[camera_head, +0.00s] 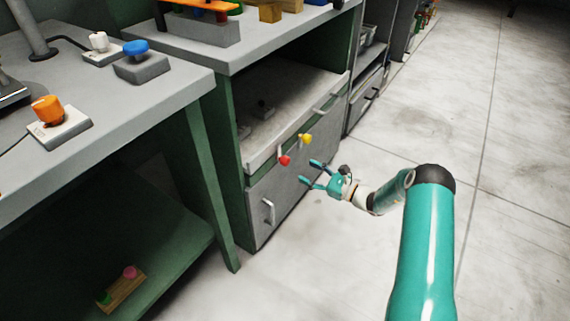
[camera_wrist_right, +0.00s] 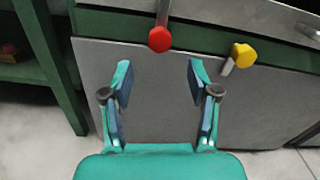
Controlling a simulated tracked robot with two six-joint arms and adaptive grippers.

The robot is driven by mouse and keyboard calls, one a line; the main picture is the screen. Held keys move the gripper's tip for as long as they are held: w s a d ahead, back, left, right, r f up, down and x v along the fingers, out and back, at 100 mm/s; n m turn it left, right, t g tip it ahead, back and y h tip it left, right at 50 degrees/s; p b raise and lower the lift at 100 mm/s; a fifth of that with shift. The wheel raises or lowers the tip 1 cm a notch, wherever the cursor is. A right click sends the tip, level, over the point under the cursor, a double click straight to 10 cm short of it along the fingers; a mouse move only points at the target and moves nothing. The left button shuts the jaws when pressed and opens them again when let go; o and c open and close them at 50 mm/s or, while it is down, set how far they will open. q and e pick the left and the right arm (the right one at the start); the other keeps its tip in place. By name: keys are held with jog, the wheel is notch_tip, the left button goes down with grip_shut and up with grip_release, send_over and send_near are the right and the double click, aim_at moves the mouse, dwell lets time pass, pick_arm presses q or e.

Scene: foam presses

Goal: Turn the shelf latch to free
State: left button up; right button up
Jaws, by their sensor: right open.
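Two small levers sit on the green front rail of the cabinet, under the open shelf. One has a red knob (camera_head: 285,160) and hangs straight down in the right wrist view (camera_wrist_right: 160,39). The other has a yellow knob (camera_head: 305,138) and slants up to the right in the wrist view (camera_wrist_right: 243,55). I cannot tell which lever is the shelf latch. My right gripper (camera_head: 309,174) is open and empty in front of the cabinet. In the wrist view its fingers (camera_wrist_right: 160,72) point at the cabinet, below and apart from the red knob. My left gripper is not in view.
A grey door (camera_head: 279,203) with a handle lies below the levers. The pale shelf board (camera_head: 270,137) is above them. A green-legged workbench (camera_head: 165,90) with orange, white and blue knobs stands at left. The floor (camera_head: 500,160) at right is clear.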

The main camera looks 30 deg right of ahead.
aim_at(288, 163)
jog(key=b+x, duration=0.2)
jog(key=x, duration=0.7)
jog(key=shift+w+a, duration=0.2)
jog(key=shift+w, duration=0.1)
jog(key=shift+c, duration=0.2)
grip_shut()
